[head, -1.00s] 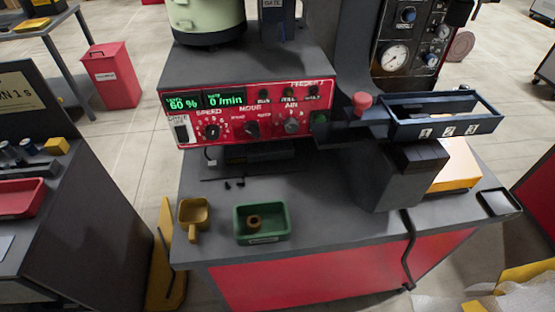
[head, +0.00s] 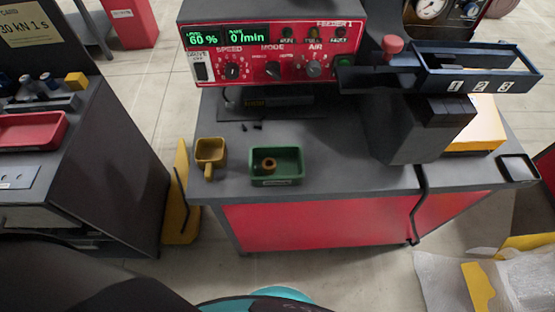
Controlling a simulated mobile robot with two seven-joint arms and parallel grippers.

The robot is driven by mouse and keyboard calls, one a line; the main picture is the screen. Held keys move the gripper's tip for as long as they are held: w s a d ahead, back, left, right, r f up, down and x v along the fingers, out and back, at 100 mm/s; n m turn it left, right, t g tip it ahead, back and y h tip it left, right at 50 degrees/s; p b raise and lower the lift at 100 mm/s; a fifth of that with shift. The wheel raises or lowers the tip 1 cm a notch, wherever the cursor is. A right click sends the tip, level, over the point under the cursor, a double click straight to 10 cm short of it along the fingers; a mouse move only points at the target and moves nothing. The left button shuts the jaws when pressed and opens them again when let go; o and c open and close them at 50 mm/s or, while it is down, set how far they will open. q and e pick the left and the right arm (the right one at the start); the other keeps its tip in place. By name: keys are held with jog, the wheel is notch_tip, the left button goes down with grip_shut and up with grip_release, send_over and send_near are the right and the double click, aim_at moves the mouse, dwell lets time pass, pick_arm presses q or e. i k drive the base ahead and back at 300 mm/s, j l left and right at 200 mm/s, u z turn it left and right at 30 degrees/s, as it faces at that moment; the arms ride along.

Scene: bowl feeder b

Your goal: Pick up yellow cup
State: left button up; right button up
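The yellow cup (head: 210,152) is a small squarish scoop-like cup with a short handle pointing toward me. It stands upright at the front left corner of the grey bench top (head: 340,180). A green tray (head: 289,166) stands just to its right with a small brown ring-shaped part (head: 268,163) in it. Neither of my grippers is in the head view. Dark parts of my own body show along the bottom edge.
The red control panel (head: 270,66) stands behind the cup. A dark bin (head: 478,82) numbered 1 2 3 hangs at the right. A yellow floor stand (head: 181,195) is left of the bench. A neighbouring bench with a red tray (head: 32,129) is further left.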

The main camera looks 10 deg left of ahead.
aim_at(210, 154)
jog(key=k+u, duration=0.15)
jog(key=u, duration=0.9)
